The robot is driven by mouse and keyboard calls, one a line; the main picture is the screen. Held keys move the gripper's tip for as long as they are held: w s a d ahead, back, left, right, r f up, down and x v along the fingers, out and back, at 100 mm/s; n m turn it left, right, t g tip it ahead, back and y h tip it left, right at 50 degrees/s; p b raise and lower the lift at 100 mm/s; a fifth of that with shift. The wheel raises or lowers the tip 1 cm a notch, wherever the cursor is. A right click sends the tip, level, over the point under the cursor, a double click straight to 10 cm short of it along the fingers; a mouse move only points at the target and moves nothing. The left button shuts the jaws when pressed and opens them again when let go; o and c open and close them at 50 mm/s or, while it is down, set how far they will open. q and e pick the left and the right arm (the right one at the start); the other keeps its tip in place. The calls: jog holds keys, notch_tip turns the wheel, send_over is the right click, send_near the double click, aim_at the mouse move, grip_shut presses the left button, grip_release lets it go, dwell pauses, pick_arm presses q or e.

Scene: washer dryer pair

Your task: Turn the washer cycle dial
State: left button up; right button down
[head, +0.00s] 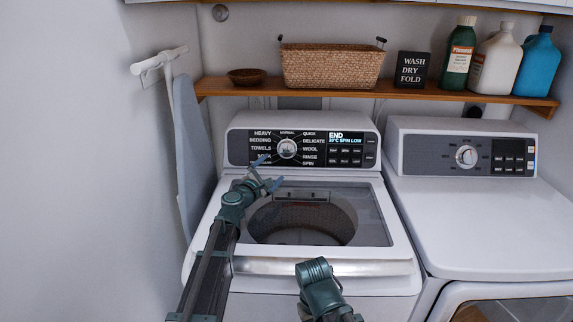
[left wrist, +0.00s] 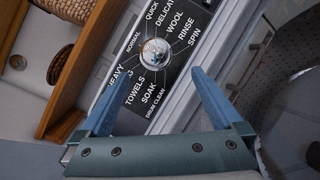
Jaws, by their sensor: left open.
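The washer cycle dial (head: 287,148) is a round silver knob in the middle of the washer's dark control panel (head: 239,147), ringed by cycle names. In the left wrist view the dial (left wrist: 155,51) sits just beyond the fingertips, roughly midway between them. My left gripper (head: 268,172) is open and empty, in front of the panel and a little below and left of the dial. Its two blue fingers (left wrist: 167,78) do not appear to touch the dial. Part of my right arm shows at bottom centre; its gripper is not visible.
The white washer (head: 205,240) has a glass lid (head: 372,215) below the panel. A dryer (head: 480,225) with its own dial (head: 466,156) stands to the right. A wooden shelf (head: 400,91) above holds a basket (head: 330,68) and several bottles. An ironing board (head: 192,150) leans at left.

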aim_at(285, 151)
pick_arm(q)
jog(key=shift+w+a+f+n+y, duration=0.15)
jog(key=shift+w+a+n+y, duration=0.2)
jog(key=shift+a+n, duration=0.15)
pick_arm(e)
jog(key=shift+f, duration=0.25)
pick_arm(q)
jog(key=shift+w, duration=0.1)
jog(key=x, duration=1.3)
jog(key=shift+w+d+r, duration=0.2)
jog(key=shift+w+r, duration=0.1)
jog(key=shift+r, duration=0.05)
